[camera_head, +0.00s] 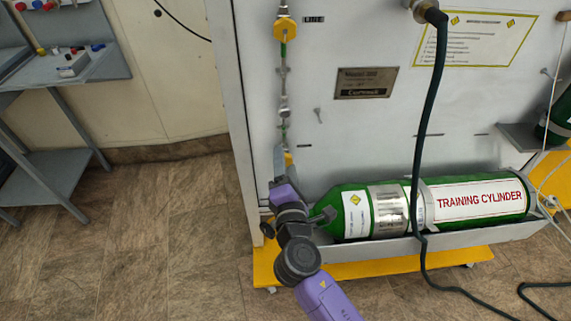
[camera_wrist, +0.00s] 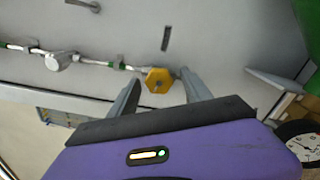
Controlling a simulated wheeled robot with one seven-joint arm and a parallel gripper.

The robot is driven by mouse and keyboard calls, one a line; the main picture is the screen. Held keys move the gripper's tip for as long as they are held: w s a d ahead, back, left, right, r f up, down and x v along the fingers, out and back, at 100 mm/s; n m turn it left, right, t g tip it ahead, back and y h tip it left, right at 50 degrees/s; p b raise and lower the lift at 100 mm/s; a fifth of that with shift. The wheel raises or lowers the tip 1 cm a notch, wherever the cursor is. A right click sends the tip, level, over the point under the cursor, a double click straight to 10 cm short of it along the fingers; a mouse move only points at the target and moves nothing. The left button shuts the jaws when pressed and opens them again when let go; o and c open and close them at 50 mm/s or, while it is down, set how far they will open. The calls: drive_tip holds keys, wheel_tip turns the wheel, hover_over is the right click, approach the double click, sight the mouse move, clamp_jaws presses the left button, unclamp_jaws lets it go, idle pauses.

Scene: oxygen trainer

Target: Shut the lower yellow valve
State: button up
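The lower yellow valve (camera_wrist: 158,80) is a hexagonal knob on the thin pipe line and sits between my fingertips in the wrist view. In the head view only a small part of the lower yellow valve (camera_head: 289,159) shows beside my gripper (camera_head: 281,163). My gripper (camera_wrist: 160,75) is open, with one finger on each side of the knob. A gap shows on the left; on the right the finger is very near the knob, and I cannot tell whether it touches.
An upper yellow valve (camera_head: 285,28) sits higher on the same line. A green training cylinder (camera_head: 470,198) lies in a grey tray right of my arm. A dark hose (camera_head: 428,130) hangs down the panel. A grey side table (camera_head: 75,75) stands left, with clear floor between.

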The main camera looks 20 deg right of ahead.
drive_tip(key=v, duration=0.8)
drive_tip(key=shift+w+d, duration=0.1)
idle(0.3)
